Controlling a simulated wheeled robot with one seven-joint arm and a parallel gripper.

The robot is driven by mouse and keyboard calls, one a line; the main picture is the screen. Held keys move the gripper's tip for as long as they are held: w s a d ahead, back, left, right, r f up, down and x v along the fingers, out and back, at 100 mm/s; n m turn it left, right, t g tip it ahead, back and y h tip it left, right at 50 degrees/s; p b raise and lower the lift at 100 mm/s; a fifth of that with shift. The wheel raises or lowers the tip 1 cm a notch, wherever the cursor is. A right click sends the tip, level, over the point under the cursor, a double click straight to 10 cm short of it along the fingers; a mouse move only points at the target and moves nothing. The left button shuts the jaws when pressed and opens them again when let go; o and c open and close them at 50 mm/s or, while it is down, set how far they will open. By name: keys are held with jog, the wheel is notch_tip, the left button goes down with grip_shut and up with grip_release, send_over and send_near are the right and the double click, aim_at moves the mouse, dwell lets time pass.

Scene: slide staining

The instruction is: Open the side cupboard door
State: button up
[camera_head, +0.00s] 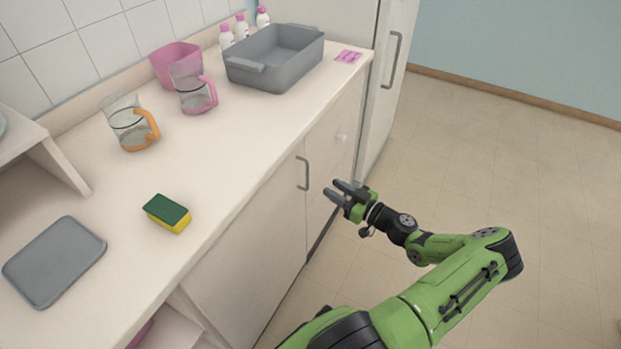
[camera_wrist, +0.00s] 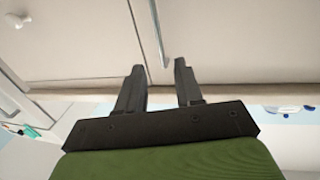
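The side cupboard door (camera_head: 252,236) is a pale panel under the counter and looks closed. Its grey bar handle (camera_head: 304,173) is upright near the door's right edge. My gripper (camera_head: 331,187) is in front of the cupboard, a little right of the handle in the picture, with its fingers pointing at it. In the wrist view, my gripper's two dark fingers (camera_wrist: 158,70) are apart with nothing held. The bar handle (camera_wrist: 159,32) shows beyond the gap between the fingertips, and I see no clear contact. A door seam runs beside the handle.
A neighbouring door with a round knob (camera_head: 342,137) is right of the handle. A tall cabinet (camera_head: 382,90) stands beyond it. The counter (camera_head: 235,150) above holds a sponge (camera_head: 168,212), jugs and a grey basin (camera_head: 275,58). The floor (camera_head: 480,150) to the right is clear.

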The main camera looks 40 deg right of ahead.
jog(key=w+a+b, duration=0.1)
jog(key=w, duration=0.8)
jog(key=shift+a, duration=0.15)
jog(key=shift+c, duration=0.5)
grip_shut()
dwell(0.4)
